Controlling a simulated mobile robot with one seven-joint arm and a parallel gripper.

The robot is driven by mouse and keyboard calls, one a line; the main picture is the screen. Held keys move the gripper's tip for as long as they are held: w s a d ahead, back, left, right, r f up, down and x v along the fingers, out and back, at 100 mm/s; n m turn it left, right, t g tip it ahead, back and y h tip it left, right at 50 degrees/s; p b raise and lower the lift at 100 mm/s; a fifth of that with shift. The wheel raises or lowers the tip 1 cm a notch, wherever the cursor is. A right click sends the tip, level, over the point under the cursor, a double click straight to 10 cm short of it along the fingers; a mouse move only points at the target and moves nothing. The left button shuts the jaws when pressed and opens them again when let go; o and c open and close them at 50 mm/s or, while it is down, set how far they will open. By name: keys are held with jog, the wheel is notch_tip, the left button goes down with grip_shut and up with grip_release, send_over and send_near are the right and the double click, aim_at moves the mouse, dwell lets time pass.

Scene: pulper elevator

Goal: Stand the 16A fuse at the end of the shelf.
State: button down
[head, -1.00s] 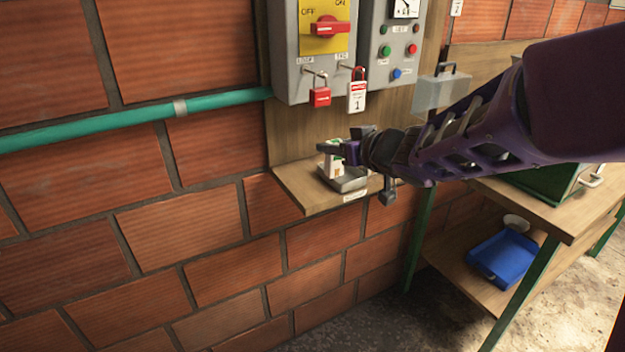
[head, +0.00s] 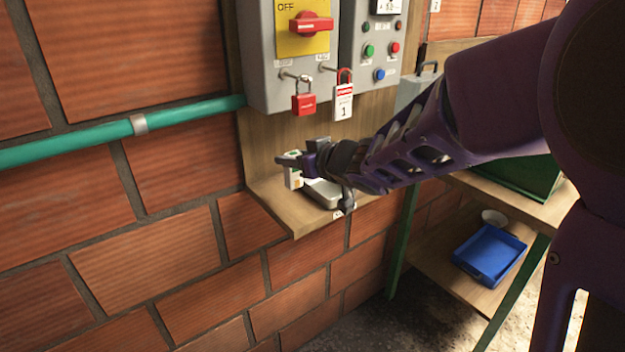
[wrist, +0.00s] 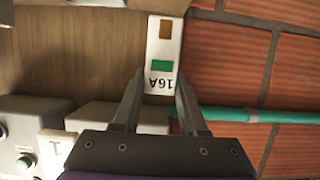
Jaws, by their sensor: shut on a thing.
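The 16A fuse (head: 293,178) is a white block with a green patch. In the wrist view the fuse (wrist: 163,52) shows a brown patch, a green patch and the print "16A". My gripper (head: 292,160) is shut on it; in the wrist view the fingertips (wrist: 160,78) lie on either side of its printed end. The fuse is upright at the left of the grey tray, over the left part of the wooden shelf (head: 275,207). I cannot tell whether its foot touches the shelf.
The grey tray (head: 327,199) is on the shelf, partly hidden by my gripper. Above hang a red padlock (head: 304,103) and a white tag (head: 343,102) under the grey switch boxes. The shelf's left end is bare.

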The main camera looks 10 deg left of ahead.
aim_at(297, 182)
jog(key=shift+f+b, duration=1.05)
jog(key=shift+f, duration=1.75)
jog(key=shift+f, duration=0.2)
jog(key=shift+c, duration=2.2)
grip_release()
jog(key=shift+r, duration=0.15)
